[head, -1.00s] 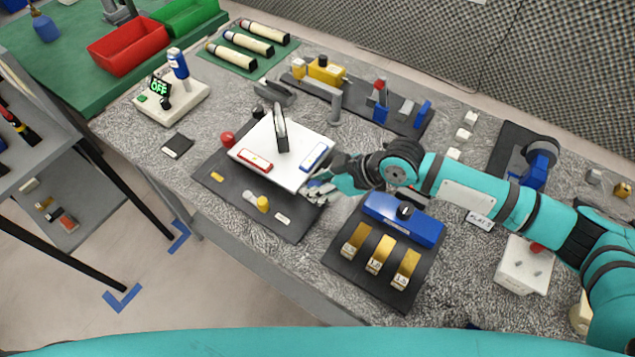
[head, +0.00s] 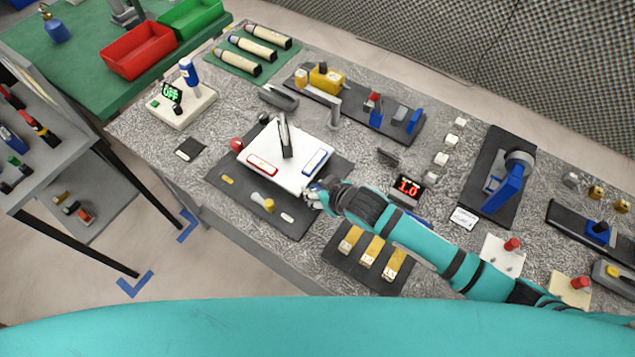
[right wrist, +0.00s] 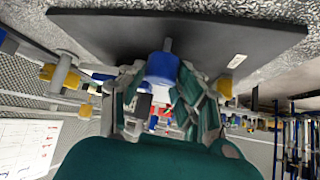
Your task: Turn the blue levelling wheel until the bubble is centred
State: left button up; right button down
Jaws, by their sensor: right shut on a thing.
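The white levelling plate (head: 287,155) sits over a dark mat on the bench. It carries a red-framed vial (head: 262,165) and a blue-framed vial (head: 315,162); the bubbles are too small to make out. A red wheel (head: 236,145) shows at the plate's left corner. The blue levelling wheel (right wrist: 162,68) stands on a grey stem between the fingers in the right wrist view. My left gripper is not in view.
A grey post with an arm (head: 285,138) stands on the plate. A yellow peg (head: 269,205) stands on the dark mat in front. Yellow blocks (head: 368,251) lie right of the mat under my arm. A red-lit display (head: 408,187) stands behind my forearm.

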jog(key=shift+m, duration=0.4)
jog(key=c, duration=0.9)
grip_release()
jog(key=shift+c, duration=0.2)
jog(key=v, duration=1.2)
jog(key=shift+s+a, duration=0.2)
jog(key=shift+a, duration=0.05)
